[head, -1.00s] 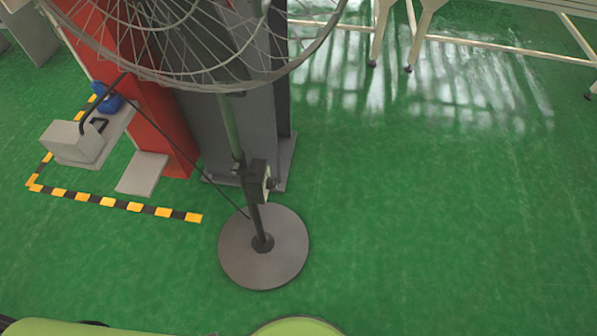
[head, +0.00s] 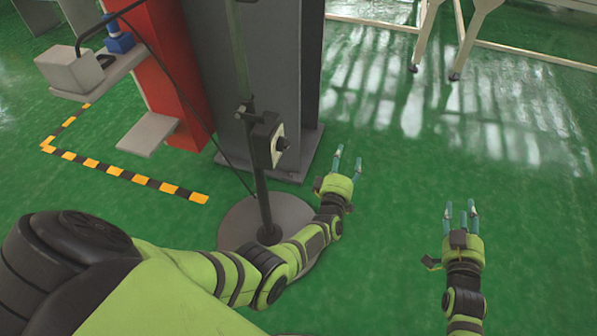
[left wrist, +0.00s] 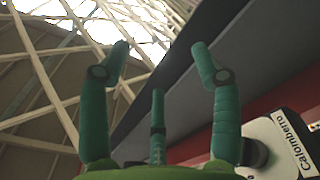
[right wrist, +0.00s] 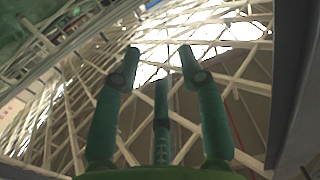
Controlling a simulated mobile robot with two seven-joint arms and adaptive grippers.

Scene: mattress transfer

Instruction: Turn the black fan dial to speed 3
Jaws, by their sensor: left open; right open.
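The fan's control box (head: 264,138) is on the dark pole above the round base (head: 237,222) in the head view. The black dial (head: 282,144) sticks out to the right from its pale face. In the left wrist view, a white plate (left wrist: 290,140) reads "Calomberro", and a dark round knob (left wrist: 255,153) shows partly behind a finger. My left gripper (head: 347,163) is open and empty, right of the dial and apart from it. My right gripper (head: 460,211) is open and empty, farther right over the floor. The dial's setting is too small to read.
A grey column (head: 290,75) and a red panel (head: 172,60) stand behind the pole. A thin cable (head: 190,95) hangs left of it. Yellow-black floor tape (head: 125,174) lies at left. Pale table legs (head: 425,35) stand at the back. The green floor at right is clear.

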